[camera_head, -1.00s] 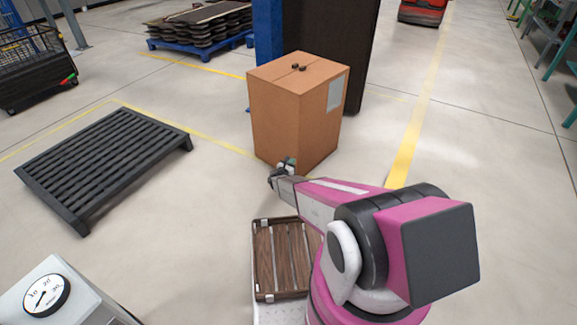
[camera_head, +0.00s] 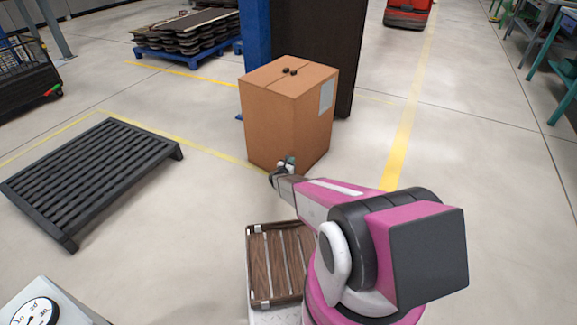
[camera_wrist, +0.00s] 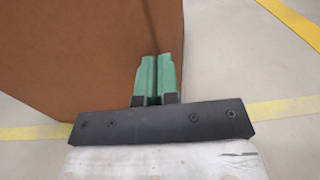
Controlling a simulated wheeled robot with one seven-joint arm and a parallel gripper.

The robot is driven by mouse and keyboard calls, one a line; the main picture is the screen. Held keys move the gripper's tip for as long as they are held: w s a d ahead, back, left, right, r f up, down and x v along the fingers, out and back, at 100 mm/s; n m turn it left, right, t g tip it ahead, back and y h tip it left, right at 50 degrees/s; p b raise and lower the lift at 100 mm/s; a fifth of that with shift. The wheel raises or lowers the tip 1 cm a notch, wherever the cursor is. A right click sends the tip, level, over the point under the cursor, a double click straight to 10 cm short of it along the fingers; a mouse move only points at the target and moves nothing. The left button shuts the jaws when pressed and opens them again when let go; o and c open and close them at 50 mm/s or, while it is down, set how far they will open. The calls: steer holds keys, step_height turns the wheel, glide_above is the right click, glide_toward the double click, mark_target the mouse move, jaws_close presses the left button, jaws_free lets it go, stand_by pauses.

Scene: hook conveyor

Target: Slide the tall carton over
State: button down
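The tall carton (camera_head: 287,112) is a brown cardboard box standing upright on the floor in the head view, with a pale label on its right face and two small dark things on top. My gripper (camera_head: 286,163) is low at the carton's near side. In the wrist view the carton (camera_wrist: 70,50) fills the upper left, and my gripper's green fingers (camera_wrist: 157,72) are together with nothing between them. The fingertips overlap the carton's face near its right edge. I cannot tell whether they touch it.
A dark slatted pallet (camera_head: 90,175) lies on the floor to the left. A blue post (camera_head: 257,35) and a dark panel (camera_head: 315,45) stand right behind the carton. Yellow lines (camera_head: 402,140) mark the floor. Open floor lies to the carton's right.

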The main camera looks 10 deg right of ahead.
mark_target(304, 144)
steer(key=x, duration=1.7)
steer(key=shift+w, duration=0.25)
steer(key=shift+s+a, duration=0.1)
steer(key=shift+s, duration=0.05)
